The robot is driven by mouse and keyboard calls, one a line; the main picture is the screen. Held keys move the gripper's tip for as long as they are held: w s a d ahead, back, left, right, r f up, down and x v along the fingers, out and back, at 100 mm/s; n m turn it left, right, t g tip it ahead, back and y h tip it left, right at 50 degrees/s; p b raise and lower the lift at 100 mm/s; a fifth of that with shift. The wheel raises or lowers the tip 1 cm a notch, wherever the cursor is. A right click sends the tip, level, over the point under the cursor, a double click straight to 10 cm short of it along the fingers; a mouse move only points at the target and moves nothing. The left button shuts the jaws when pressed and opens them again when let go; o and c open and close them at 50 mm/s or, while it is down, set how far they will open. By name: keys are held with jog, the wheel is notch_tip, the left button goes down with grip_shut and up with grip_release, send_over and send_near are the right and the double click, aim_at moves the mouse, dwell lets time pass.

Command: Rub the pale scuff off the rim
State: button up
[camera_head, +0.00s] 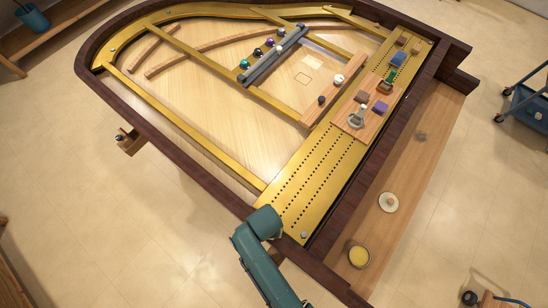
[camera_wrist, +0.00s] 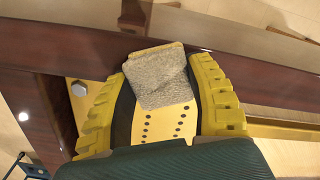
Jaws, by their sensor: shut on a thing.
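My gripper (camera_wrist: 160,72) shows in the wrist view with its two yellow ribbed fingers shut on a grey, rough-textured pad (camera_wrist: 160,82). The pad's far edge overlaps the dark red-brown rim (camera_wrist: 240,62); I cannot tell whether it touches. The rim also shows in the head view (camera_head: 190,167), running around the piano. My teal arm reaches over the near corner of the piano there and hides the gripper and pad. I cannot make out the pale scuff for certain; small bright spots on the rim in the wrist view may be reflections.
The gold plate (camera_head: 275,210) with rows of holes lies inside the rim. A wooden ledge (camera_head: 405,160) at right holds a yellow-filled bowl (camera_head: 358,254) and a pale round dish (camera_head: 388,202). A wooden board (camera_head: 350,123) with small items lies across the plate's far part.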

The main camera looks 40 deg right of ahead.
jog(key=shift+w+a+f+b, duration=0.1)
jog(key=shift+w+a+b, duration=0.25)
jog(key=shift+w, duration=0.65)
jog(key=shift+w+a+r+b, duration=0.15)
jog(key=shift+w+b, duration=0.35)
jog(key=shift+w, duration=0.5)
jog(key=shift+w+a+f+b, duration=0.15)
jog(key=shift+w+a+b, duration=0.2)
jog(key=shift+w, duration=0.65)
jog(key=r+p, duration=0.2)
jog(key=r, duration=0.1)
jog(key=shift+w+r+p, duration=0.25)
jog(key=shift+w+p, duration=0.05)
jog(key=shift+w, duration=0.1)
notch_tip(320, 180, up, 5)
jog(key=p, duration=0.5)
jog(key=shift+f, duration=0.1)
